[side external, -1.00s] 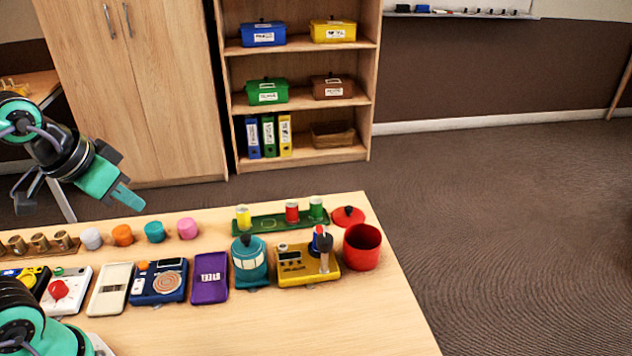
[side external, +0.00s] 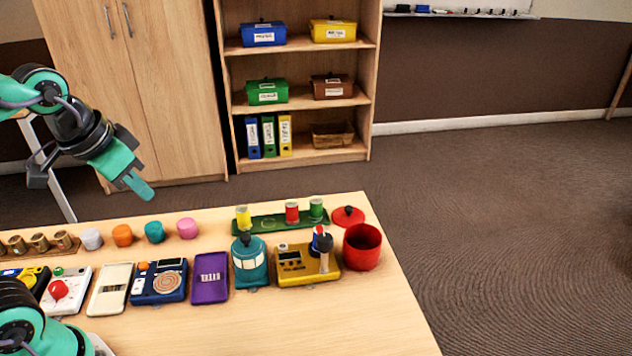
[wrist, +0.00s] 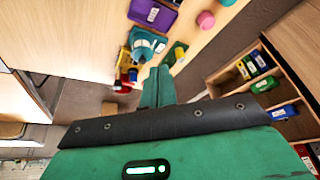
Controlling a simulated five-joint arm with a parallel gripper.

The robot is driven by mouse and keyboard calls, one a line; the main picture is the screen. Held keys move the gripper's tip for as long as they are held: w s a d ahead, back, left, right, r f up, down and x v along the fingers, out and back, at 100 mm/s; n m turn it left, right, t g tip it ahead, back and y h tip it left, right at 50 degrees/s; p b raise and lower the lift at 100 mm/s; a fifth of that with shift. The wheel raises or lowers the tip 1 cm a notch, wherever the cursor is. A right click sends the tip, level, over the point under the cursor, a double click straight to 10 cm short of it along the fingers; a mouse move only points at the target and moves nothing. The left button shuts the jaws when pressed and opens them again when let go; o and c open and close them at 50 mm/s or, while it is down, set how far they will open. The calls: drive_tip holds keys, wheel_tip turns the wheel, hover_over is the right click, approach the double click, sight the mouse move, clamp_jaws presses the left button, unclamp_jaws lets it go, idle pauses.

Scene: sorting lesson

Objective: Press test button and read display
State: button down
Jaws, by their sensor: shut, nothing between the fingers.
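A blue device (side external: 158,284) with an orange button (side external: 143,266), a dark display (side external: 170,264) and a copper-coloured round pad (side external: 171,283) lies on the table. A yellow device (side external: 306,278) with a small dark display (side external: 290,254) and upright red, blue and black parts stands farther right. I cannot tell which holds the test button, and neither display is legible. My gripper (side external: 140,187) is shut and empty in the air, above and behind the row of coloured pieces. Its closed fingers (wrist: 158,84) also show in the wrist view.
A white box with a red knob (side external: 58,288) is at left. Several coloured pieces and a green tray (side external: 268,224) line the back.

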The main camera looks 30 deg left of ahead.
drive_tip(key=w+d+r+m+g, duration=0.1)
drive_tip(key=w+d+m+g, duration=0.15)
drive_tip(key=w, duration=0.45)
drive_tip(key=m+g+y, duration=0.2)
drive_tip(key=m+g, duration=0.5)
drive_tip(key=g, duration=0.2)
hover_over(285, 244)
wheel_tip(285, 244, down, 14)
drive_tip(key=shift+r, duration=0.2)
drive_tip(key=shift+f, duration=0.1)
drive_tip(key=shift+f, duration=4.3)
